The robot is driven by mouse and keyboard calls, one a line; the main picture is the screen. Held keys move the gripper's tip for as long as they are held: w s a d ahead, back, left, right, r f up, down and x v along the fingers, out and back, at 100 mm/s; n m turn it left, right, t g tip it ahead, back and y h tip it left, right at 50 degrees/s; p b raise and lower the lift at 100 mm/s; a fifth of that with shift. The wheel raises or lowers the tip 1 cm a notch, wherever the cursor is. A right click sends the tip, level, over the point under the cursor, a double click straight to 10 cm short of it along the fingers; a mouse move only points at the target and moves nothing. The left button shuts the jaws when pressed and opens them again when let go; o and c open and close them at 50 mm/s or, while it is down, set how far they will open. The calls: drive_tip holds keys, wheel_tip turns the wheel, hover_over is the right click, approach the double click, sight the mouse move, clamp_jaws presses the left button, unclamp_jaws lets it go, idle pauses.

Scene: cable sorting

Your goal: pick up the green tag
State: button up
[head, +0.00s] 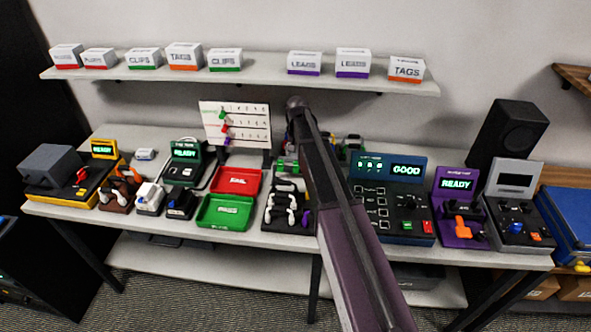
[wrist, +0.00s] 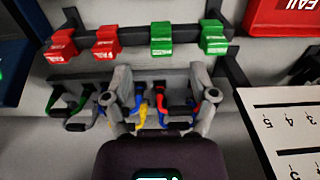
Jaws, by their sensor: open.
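Two green tags show in the wrist view: one (wrist: 161,43) near the middle of a dark bar and another (wrist: 213,37) to its right. Both hang on the bar beside two red tags (wrist: 107,41). My gripper (wrist: 160,76) is open, its two grey fingers spread below the bar in that view. Nothing is clasped at the fingertips; the green tags lie beyond them, apart from the fingers. In the head view, green pieces (head: 288,166) show just left of my arm, and my gripper is hidden by the arm.
A second dark bar (wrist: 95,76) with coloured cables lies between and around the fingers in the wrist view. The red FAIL tray (head: 237,180), green tray (head: 224,212) and white chart board (head: 236,122) stand to the left. A control station (head: 385,215) stands right of my arm.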

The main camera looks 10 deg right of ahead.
sight(296, 162)
drive_tip(key=shift+f, duration=0.1)
idle(0.3)
drive_tip(key=shift+w+f+b, duration=0.15)
drive_tip(key=shift+f+b, duration=2.4)
drive_tip(key=shift+b, duration=0.05)
drive_tip(key=c, duration=0.9)
